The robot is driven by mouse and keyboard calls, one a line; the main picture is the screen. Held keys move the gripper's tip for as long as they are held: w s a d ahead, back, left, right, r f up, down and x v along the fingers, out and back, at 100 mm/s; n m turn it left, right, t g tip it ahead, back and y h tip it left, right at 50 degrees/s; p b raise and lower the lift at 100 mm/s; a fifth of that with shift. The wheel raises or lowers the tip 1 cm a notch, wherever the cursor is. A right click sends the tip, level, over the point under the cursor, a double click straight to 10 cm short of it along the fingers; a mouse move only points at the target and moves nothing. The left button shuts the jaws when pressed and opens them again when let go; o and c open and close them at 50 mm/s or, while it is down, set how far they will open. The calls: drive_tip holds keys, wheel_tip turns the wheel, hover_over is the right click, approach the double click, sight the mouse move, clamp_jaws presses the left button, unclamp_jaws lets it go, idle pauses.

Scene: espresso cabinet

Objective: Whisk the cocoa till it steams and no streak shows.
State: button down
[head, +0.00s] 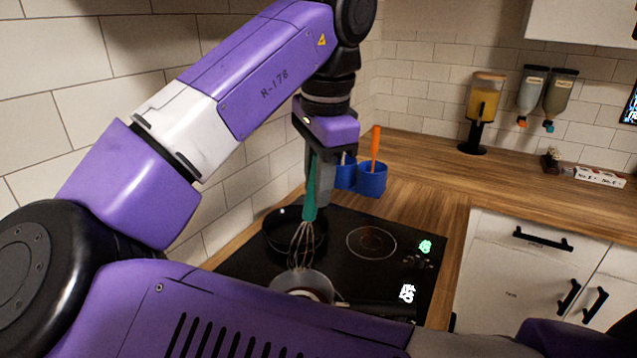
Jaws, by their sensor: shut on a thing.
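My gripper (318,180) is shut on the green handle of a whisk (309,195). The whisk hangs nearly upright, with its wire end at the opening of a pot (318,281) on the black cooktop (345,215). My arm hides the front of the pot. A little brown shows inside the pot, which may be cocoa; I cannot make out streaks or steam. I cannot tell how deep the wires reach.
A dark pan (281,228) sits on the cooktop behind the whisk. A blue holder (371,180) with an orange-handled tool (375,148) stands just behind my gripper. Dispensers, one a yellow-filled dispenser (484,105), are at the back right. The wooden counter (430,160) has free room.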

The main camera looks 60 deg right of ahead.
drive_tip(key=shift+f+b, duration=1.9)
drive_tip(key=shift+f, duration=0.05)
wheel_tip(320, 180, down, 8)
drive_tip(key=b, duration=0.3)
drive_tip(key=shift+r, duration=0.25)
